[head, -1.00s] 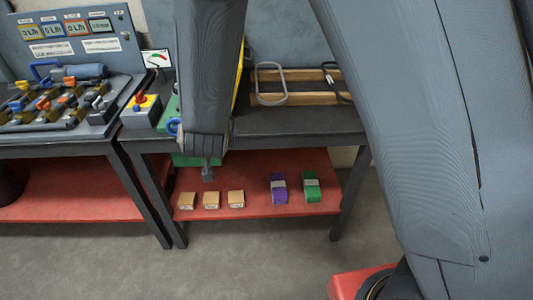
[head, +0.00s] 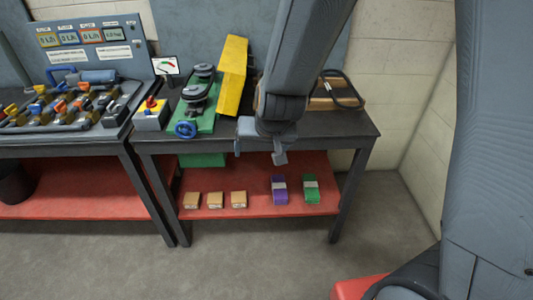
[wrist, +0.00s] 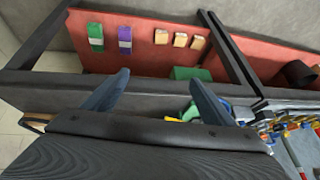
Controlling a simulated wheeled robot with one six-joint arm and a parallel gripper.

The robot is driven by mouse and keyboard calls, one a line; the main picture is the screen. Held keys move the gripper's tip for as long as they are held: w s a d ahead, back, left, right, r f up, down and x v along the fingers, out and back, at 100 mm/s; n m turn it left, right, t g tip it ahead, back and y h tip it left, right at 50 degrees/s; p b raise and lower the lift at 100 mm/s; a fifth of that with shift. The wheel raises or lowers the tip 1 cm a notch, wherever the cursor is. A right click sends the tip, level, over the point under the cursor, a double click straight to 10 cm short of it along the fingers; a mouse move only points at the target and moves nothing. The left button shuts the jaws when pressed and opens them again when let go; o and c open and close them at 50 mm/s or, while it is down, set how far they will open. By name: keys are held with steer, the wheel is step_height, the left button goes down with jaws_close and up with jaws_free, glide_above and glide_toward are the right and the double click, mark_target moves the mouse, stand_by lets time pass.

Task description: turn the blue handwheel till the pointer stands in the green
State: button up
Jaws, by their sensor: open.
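The blue handwheel (head: 185,130) sits at the front end of a green-based machine (head: 206,122) on the dark bench. A small gauge with a white face (head: 166,65) stands behind it to the left. Its face has coloured marks, but its pointer is too small to read. My gripper (head: 259,152) is open and empty at the bench's front edge, to the right of the handwheel and apart from it. In the wrist view, my two fingers (wrist: 158,78) are spread over the bench edge. A blue bit beside the right finger may be the handwheel, mostly hidden.
A red-buttoned box (head: 151,115) is left of the handwheel. A valve panel (head: 75,100) fills the left bench. A wooden rack (head: 335,95) is at right. Small blocks (head: 215,200) lie on the red lower shelf.

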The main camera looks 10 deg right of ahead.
steer(key=shift+s+d+r+g, duration=0.25)
steer(key=shift+s+d+g, duration=0.05)
steer(key=shift+s+d, duration=0.6)
steer(key=s+d+r+g+h, duration=0.1)
steer(key=s+d+g, duration=0.3)
steer(key=s+d, duration=0.8)
steer(key=shift+s+d+r+g+h, duration=0.3)
steer(key=shift+s+d+r, duration=0.1)
steer(key=shift+s, duration=0.3)
